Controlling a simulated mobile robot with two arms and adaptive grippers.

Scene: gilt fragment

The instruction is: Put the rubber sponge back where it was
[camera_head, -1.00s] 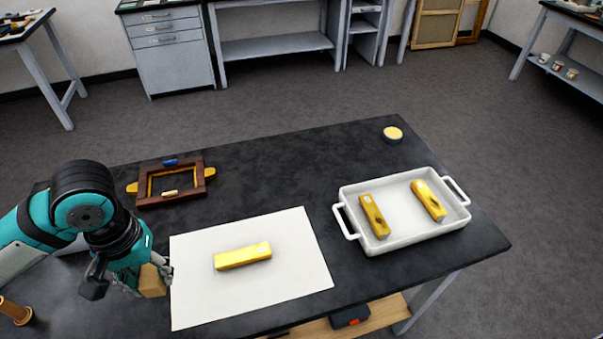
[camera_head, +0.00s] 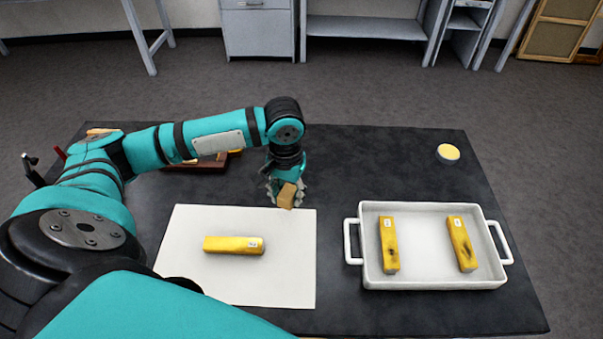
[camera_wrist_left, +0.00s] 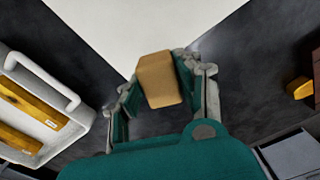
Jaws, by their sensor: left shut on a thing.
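The rubber sponge, a small tan block (camera_head: 287,196), is held in my left gripper (camera_head: 284,190). The gripper is above the upper right part of a white sheet (camera_head: 185,275) on the dark table. In the left wrist view the tan block (camera_wrist_left: 158,78) sits between the two fingers of the left gripper (camera_wrist_left: 160,90), with the sheet's corner (camera_wrist_left: 125,25) beyond it. My right gripper is not in view.
A yellow bar (camera_head: 232,245) lies on the sheet. A white tray (camera_head: 430,283) with two yellow bars stands at the right. A round dish with yellow content (camera_head: 447,153) is at the back right. A brown wooden frame (camera_head: 205,165) is partly hidden behind my left arm.

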